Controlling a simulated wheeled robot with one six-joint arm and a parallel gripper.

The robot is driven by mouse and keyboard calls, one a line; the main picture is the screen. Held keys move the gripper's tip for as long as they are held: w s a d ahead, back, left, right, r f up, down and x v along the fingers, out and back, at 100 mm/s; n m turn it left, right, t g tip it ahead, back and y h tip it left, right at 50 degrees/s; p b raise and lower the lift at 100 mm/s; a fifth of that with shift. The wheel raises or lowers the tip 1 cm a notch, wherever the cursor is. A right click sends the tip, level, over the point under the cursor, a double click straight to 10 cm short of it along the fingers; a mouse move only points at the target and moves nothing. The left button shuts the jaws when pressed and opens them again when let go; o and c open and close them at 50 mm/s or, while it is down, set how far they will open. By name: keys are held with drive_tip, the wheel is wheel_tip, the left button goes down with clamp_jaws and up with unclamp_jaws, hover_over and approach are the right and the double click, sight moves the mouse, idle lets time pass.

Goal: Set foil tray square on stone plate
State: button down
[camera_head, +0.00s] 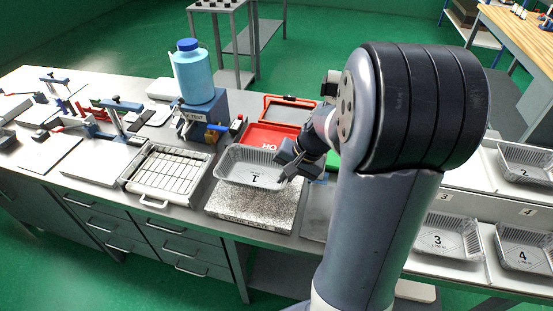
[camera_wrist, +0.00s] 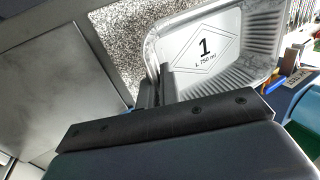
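The foil tray (camera_head: 250,168), silver and marked 1, is over the back part of the speckled stone plate (camera_head: 250,205) in the head view. The plate's front strip is bare. In the wrist view the tray (camera_wrist: 215,45) lies right of the bare speckled plate (camera_wrist: 122,40) and looks turned relative to it. My gripper (camera_head: 284,172) is at the tray's right edge; in the wrist view its dark fingers (camera_wrist: 157,88) straddle the tray wall and look shut on it. I cannot tell whether the tray's base touches the plate.
A wire-rack tray (camera_head: 168,172) stands left of the plate. A red case (camera_head: 270,135) and a blue bottle (camera_head: 192,72) are behind. Other foil trays, marked 2 (camera_head: 525,165), 3 (camera_head: 447,237) and 4 (camera_head: 525,247), sit at the right. A flat grey plate (camera_wrist: 50,75) lies beside the stone plate.

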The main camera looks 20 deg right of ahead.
sight(278, 200)
drive_tip(key=shift+w+f, duration=0.1)
drive_tip(key=shift+w, duration=0.05)
drive_tip(key=shift+f+b, duration=2.6)
drive_tip(key=shift+f, duration=0.55)
drive_tip(key=shift+f+b, duration=0.25)
drive_tip(key=shift+b, duration=0.05)
drive_tip(key=c, duration=1.6)
unclamp_jaws()
drive_tip(key=shift+o, duration=0.2)
